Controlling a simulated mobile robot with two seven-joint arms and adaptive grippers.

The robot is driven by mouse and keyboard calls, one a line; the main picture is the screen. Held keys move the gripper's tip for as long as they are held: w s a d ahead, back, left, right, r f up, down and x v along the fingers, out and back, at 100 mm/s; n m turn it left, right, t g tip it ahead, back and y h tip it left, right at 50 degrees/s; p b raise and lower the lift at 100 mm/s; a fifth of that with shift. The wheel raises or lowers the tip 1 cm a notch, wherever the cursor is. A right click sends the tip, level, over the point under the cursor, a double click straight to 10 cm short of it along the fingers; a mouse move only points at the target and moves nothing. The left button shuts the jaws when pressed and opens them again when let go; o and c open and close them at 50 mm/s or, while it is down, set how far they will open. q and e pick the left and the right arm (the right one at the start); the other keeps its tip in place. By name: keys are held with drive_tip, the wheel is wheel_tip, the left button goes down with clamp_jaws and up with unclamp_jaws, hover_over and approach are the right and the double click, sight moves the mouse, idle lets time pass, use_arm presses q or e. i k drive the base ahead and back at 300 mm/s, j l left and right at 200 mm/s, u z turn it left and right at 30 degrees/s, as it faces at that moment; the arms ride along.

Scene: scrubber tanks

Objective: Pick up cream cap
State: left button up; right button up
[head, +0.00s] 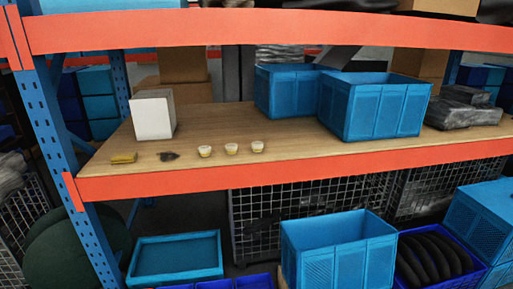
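Several small items stand in a row near the front edge of the wooden shelf. Three of them look like small cream cups or caps: a left one (205,151), a middle one (231,149) and a right one (257,147). They stand apart from each other with small gaps. I cannot tell from their shape alone which one is the cream cap. Neither of my grippers shows in the head view.
The shelf (300,150) also holds a yellow item (124,158), a dark item (168,156), a white box (153,114), blue crates (375,108) and grey wrapped packs (464,108). An orange beam (290,173) edges the shelf. A blue post (65,150) stands left.

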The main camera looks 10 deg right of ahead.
sight(258, 146)
drive_tip(key=i+l, duration=0.55)
drive_tip(key=i, duration=0.15)
drive_tip(key=i+l, duration=0.55)
drive_tip(key=i+z, duration=0.1)
drive_tip(key=z, duration=1.35)
